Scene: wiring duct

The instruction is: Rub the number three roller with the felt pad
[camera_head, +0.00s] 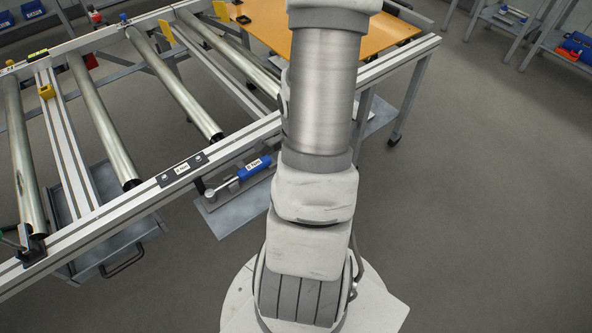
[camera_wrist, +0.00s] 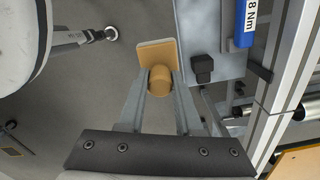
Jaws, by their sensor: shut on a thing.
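In the wrist view my gripper (camera_wrist: 160,86) is shut on the round tan knob (camera_wrist: 159,74) of the felt pad (camera_wrist: 156,54). The pad's tan rectangular plate is just beyond the fingertips, held above the grey floor, clear of any roller. In the head view my arm hides the gripper and pad. Several metal rollers lie across the frame there, including a far-left roller (camera_head: 23,155), a roller left of centre (camera_head: 103,120), a middle roller (camera_head: 175,85) and one nearer my arm (camera_head: 230,55). I cannot read which is number three.
A blue-handled tool (camera_head: 254,168) lies on a grey shelf (camera_head: 222,221) below the frame's front rail (camera_head: 130,217); the shelf is beside the pad in the wrist view (camera_wrist: 207,35). An orange board (camera_head: 385,38) lies at the back. Floor to the right is clear.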

